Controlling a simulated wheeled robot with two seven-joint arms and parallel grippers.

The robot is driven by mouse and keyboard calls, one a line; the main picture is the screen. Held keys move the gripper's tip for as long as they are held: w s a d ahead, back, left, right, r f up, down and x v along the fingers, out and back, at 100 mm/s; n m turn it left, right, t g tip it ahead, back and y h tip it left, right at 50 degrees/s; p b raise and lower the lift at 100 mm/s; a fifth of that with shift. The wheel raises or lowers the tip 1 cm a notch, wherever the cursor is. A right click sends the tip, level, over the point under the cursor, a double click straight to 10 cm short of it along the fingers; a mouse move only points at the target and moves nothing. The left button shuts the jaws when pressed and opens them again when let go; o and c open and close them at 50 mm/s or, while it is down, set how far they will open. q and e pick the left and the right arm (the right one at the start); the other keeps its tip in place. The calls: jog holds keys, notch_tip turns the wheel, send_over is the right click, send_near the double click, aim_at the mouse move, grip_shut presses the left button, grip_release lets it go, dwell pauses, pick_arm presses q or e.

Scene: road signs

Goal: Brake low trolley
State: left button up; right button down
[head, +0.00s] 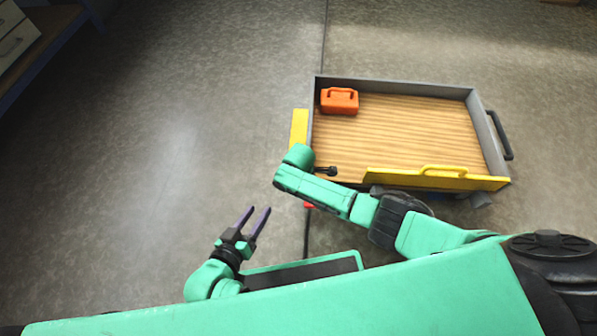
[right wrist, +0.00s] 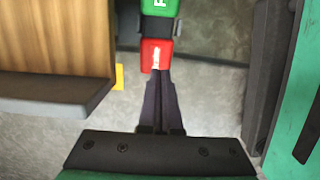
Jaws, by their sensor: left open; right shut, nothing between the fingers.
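The low trolley (head: 410,120) has a wooden deck, grey walls and a yellow front panel with a handle. It stands on the floor right of centre in the head view. A red pedal (right wrist: 157,54) and a green pedal (right wrist: 160,7) with a partly cut-off white mark show in the right wrist view. My right gripper (right wrist: 158,78) is shut and empty, its tips at the red pedal's near edge; I cannot tell if they touch. In the head view my right arm hides these fingers. My left gripper (head: 257,211) is open and empty above the floor, left of the trolley.
An orange toolbox (head: 340,101) sits in the deck's far left corner. A yellow plate (head: 299,129) stands out at the trolley's left side and a black handle (head: 499,135) at its right. A shelf unit (head: 47,57) is at far left. The floor between is clear.

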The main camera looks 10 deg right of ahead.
pick_arm(q)
jog(key=a+r+g+p, duration=0.1)
jog(key=a+r+g+y+p, duration=0.1)
jog(key=r, duration=0.1)
jog(key=a+r+m+g+p, duration=0.1)
jog(key=r+p, duration=0.1)
jog(key=shift+a+y, duration=0.1)
jog(key=shift+y, duration=0.2)
pick_arm(e)
notch_tip(320, 180, up, 10)
jog(key=a, duration=0.2)
jog(key=shift+w+f, duration=0.25)
jog(key=shift+w, duration=0.05)
jog(key=shift+a, duration=0.1)
